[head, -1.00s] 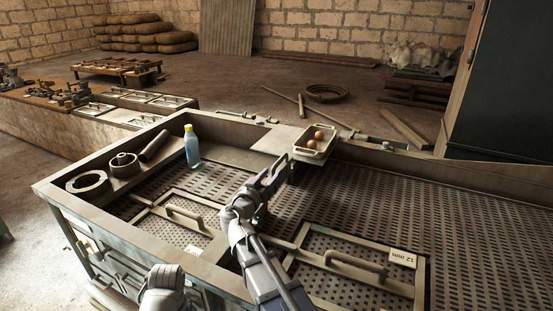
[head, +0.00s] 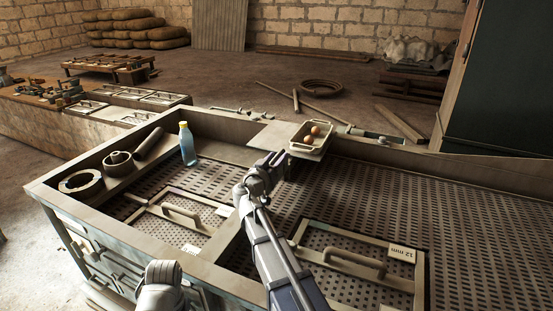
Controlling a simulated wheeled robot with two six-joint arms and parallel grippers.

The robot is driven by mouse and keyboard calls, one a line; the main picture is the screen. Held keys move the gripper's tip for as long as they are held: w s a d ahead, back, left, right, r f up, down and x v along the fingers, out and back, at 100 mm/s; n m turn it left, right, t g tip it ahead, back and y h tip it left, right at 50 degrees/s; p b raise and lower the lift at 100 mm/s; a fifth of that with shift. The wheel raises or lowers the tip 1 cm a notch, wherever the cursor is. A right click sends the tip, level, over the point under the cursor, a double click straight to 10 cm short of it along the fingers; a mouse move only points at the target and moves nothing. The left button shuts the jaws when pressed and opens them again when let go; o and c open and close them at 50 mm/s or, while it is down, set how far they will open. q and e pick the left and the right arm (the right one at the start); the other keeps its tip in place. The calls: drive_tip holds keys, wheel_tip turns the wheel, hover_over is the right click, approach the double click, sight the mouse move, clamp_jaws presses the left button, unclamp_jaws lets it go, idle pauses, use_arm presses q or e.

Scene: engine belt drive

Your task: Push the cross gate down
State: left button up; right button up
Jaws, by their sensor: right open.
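My right gripper (head: 270,163) is open and empty above the bench, close to the near side of a tan tray (head: 296,147). A low bar (head: 220,240) divides the bench's left and right bays, partly hidden by my right arm. A flat pale plate (head: 272,134) lies at the back, behind the gripper. I cannot tell for sure which part is the cross gate. Whether the gripper touches anything is unclear. My left gripper is not in view.
The tray holds several brown, egg-like round objects (head: 310,133). A blue bottle (head: 187,148) stands by a shelf with rings (head: 80,181). Two handled frames, left (head: 181,214) and right (head: 354,263), lie on perforated floors; the right one has a "12 mm" label. The right bay's floor is mostly clear.

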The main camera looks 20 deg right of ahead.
clamp_jaws()
idle(0.3)
idle(1.1)
